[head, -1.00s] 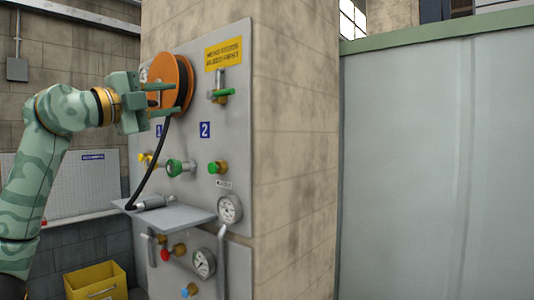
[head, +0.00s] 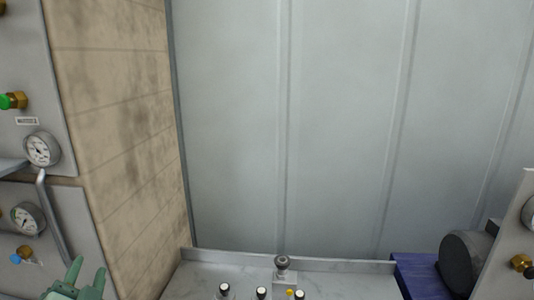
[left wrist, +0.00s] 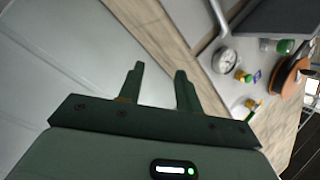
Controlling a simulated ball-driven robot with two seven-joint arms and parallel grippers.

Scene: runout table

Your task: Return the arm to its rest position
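My left gripper (head: 88,268) shows at the bottom left of the head view, with only its green fingers and a little of its body inside the frame. In the left wrist view the two dark green fingers (left wrist: 159,69) stand apart with nothing between them, so it is open and empty. It is clear of the wall panel in that view. The rest of my left arm is outside the head view. My right gripper is in neither view.
A grey valve panel (head: 25,75) with a pressure gauge (head: 42,149) is on the left, beside a tiled pillar (head: 115,110). A blue box (head: 415,270) and dark cylinder (head: 466,262) stand right.

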